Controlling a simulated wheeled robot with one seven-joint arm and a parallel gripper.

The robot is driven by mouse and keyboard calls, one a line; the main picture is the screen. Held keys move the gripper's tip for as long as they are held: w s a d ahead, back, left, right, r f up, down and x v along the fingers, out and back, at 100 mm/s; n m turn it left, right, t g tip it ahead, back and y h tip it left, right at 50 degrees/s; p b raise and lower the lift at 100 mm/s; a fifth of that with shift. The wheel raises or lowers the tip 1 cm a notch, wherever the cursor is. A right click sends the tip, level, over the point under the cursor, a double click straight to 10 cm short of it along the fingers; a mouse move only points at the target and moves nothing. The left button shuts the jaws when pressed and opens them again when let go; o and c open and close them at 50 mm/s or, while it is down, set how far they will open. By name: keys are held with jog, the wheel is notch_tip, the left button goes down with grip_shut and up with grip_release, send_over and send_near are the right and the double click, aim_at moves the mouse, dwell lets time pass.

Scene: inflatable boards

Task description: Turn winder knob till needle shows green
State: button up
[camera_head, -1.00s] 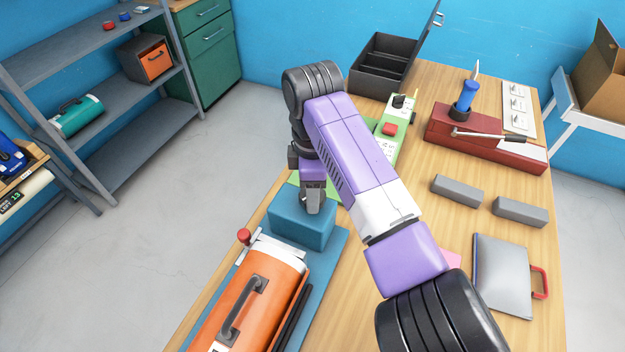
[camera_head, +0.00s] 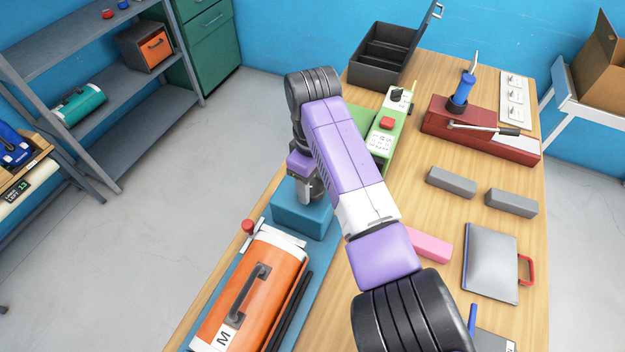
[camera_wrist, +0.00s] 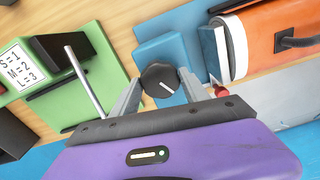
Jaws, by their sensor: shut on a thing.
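The round black knob (camera_wrist: 158,84) with a white line across its top sits between the two grey fingers of my gripper (camera_wrist: 161,77) in the wrist view. The fingers are closed on its sides, and the line runs at a slant. In the head view my gripper (camera_head: 311,194) points down at the back edge of a blue block (camera_head: 302,217), and my arm hides the knob. A thin metal rod (camera_wrist: 86,83) stands over the green board at the left of the wrist view. I cannot make out a needle or a green zone.
An orange case (camera_head: 250,290) lies near the blue block, with a red ball knob (camera_head: 248,227) beside it. A green and white box (camera_head: 389,122) stands behind my arm. A red pump (camera_head: 480,133), grey blocks (camera_head: 451,182) and a pink block (camera_head: 430,244) are on the table.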

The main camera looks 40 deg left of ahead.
aim_at(313, 187)
dwell(0.3)
jog(key=o, duration=1.4)
jog(key=shift+c, duration=0.2)
jog(key=shift+r, duration=0.1)
jog(key=shift+r+b, duration=0.85)
jog(key=shift+r, duration=3)
